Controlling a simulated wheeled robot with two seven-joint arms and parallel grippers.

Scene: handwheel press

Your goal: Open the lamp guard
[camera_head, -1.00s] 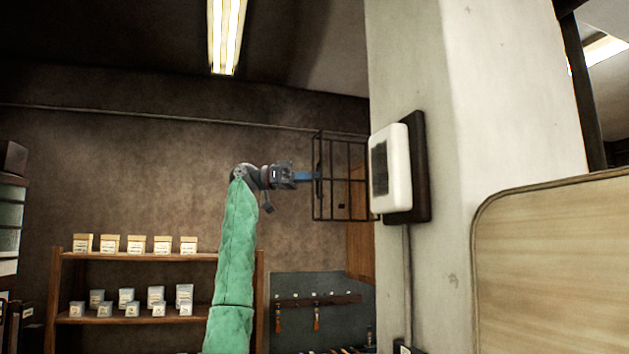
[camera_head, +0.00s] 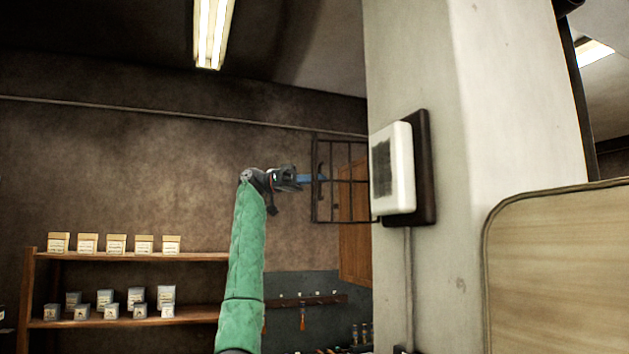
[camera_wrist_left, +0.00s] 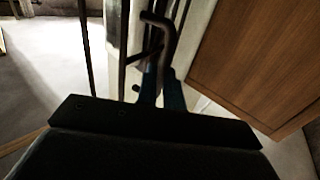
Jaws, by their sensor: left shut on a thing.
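The lamp guard (camera_head: 343,180), a dark wire cage, stands swung out to the left of the white square lamp (camera_head: 392,168), whose face is uncovered. The lamp sits on a dark backplate on the pale pillar. My left gripper (camera_head: 317,179), with blue fingers, reaches in from the left at the guard's outer edge. It is shut on the guard's dark handle. In the left wrist view the bent handle (camera_wrist_left: 168,35) passes between the blue fingers (camera_wrist_left: 160,88). My right gripper is in neither view.
The pale pillar (camera_head: 455,110) stands right of the guard, with a wooden panel (camera_head: 560,270) at lower right. A wooden cabinet (camera_head: 355,235) is behind the guard. Shelves with small boxes (camera_head: 115,244) stand at lower left. The space left of my gripper is open.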

